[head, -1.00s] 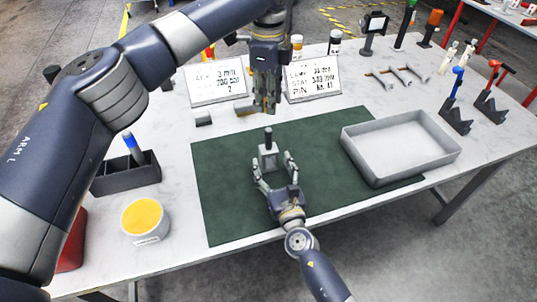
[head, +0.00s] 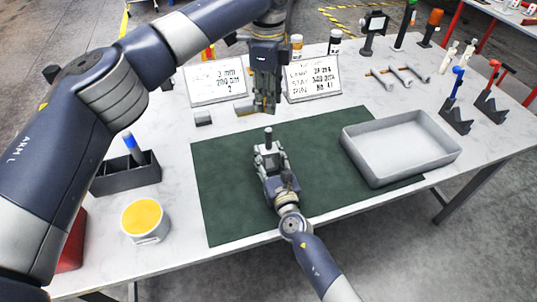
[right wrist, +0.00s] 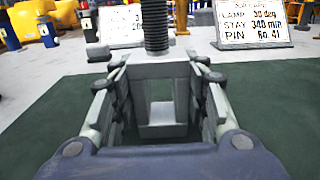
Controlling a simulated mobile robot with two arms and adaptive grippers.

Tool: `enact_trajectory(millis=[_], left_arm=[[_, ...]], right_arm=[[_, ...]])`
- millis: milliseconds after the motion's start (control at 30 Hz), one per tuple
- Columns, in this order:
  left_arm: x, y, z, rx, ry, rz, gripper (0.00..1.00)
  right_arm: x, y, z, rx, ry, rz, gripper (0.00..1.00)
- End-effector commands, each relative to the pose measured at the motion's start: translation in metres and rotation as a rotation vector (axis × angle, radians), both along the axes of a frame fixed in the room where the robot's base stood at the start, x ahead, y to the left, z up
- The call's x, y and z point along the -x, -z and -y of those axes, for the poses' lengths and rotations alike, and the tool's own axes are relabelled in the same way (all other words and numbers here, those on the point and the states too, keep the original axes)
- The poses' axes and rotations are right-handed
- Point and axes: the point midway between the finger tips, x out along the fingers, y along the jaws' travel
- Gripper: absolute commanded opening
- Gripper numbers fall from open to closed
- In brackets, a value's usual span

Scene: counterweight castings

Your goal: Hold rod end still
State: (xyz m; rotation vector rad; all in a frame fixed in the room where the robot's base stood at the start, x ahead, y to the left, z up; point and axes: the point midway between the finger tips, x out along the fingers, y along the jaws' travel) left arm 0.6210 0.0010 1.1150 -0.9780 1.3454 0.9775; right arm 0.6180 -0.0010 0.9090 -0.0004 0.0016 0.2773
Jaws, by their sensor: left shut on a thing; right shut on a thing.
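The rod end (head: 268,139) is a grey fork-shaped block with a dark threaded stud standing upright on top. It stands on the green mat (head: 225,185). In the right wrist view the rod end (right wrist: 157,72) sits between my two fingers, its stud pointing up and its open slot facing me. My right gripper (head: 268,158) is shut on it from the front, one finger at each side. My left gripper (head: 264,103) points down just behind the mat, above and behind the rod end. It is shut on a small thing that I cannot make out.
A grey tray (head: 390,166) stands at the mat's right. A dark holder (head: 125,176) and a yellow-topped tub (head: 145,218) stand at left. The mat's left and front are clear.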

Motion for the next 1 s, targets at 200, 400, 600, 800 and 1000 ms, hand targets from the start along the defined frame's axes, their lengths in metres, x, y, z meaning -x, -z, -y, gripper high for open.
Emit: enact_trajectory(millis=[200, 400, 600, 800, 1000], left_arm=[[0.001, 0.021, 0.0, 0.0, 0.001, -0.004, 0.08], [0.0, 0.046, 0.0, -0.002, 0.0, -0.002, 0.08], [0.0, 0.049, 0.0, -0.003, 0.0, 0.001, 0.08], [0.0, 0.049, 0.0, -0.003, 0.0, 0.001, 0.08], [0.0, 0.05, 0.0, -0.003, 0.0, 0.0, 0.08]], right_arm=[[0.0, 0.0, 0.0, 0.0, 0.001, 0.0, 0.0], [0.0, 0.0, 0.0, 0.0, 0.001, 0.0, 0.0], [0.0, 0.0, 0.001, 0.0, 0.001, 0.0, 0.0], [0.0, 0.0, 0.001, 0.0, 0.001, 0.0, 0.0], [0.0, 0.0, 0.001, 0.0, 0.001, 0.0, 0.0]])
